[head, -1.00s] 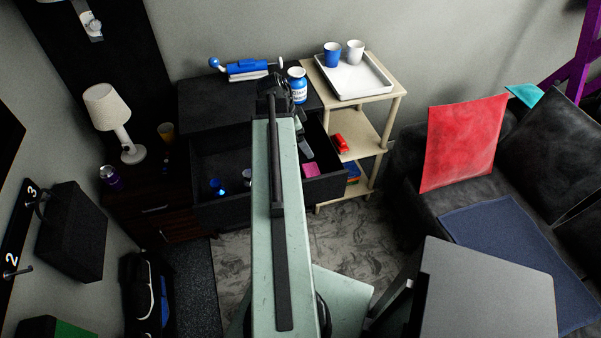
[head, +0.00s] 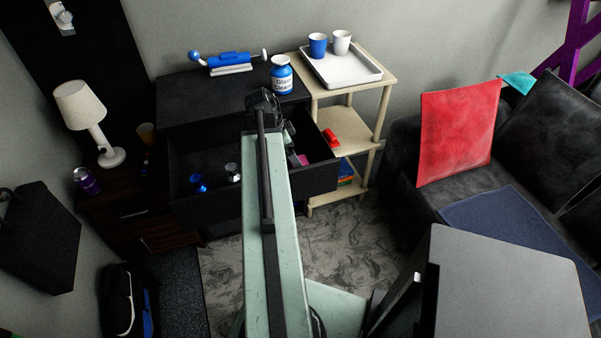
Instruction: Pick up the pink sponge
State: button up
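The pink sponge (head: 304,159) lies in the open dark drawer, on its right side. Only a small part of it shows; the rest seems covered by the end of my arm. My gripper (head: 291,146) reaches over the drawer, close beside the sponge on its left. Its fingers are small, dark and largely hidden by my arm, so I cannot tell whether they are open or touch the sponge.
The open drawer (head: 207,207) also holds a blue item (head: 197,183) and a silver one (head: 233,172). A wooden shelf (head: 345,125) with a tray stands to the right; a sofa (head: 407,193) is further right.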

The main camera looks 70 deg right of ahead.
jog(key=shift+s+d+f, duration=0.1)
jog(key=shift+s+f, duration=0.05)
jog(key=shift+f, duration=0.3)
jog(key=b+x, duration=0.5)
jog(key=shift+f, duration=0.15)
jog(key=shift+r, duration=0.2)
jog(key=c, duration=1.2)
jog(key=shift+o, duration=0.2)
notch_tip(320, 180, up, 10)
jog(key=p, duration=1)
jog(key=shift+p, duration=0.3)
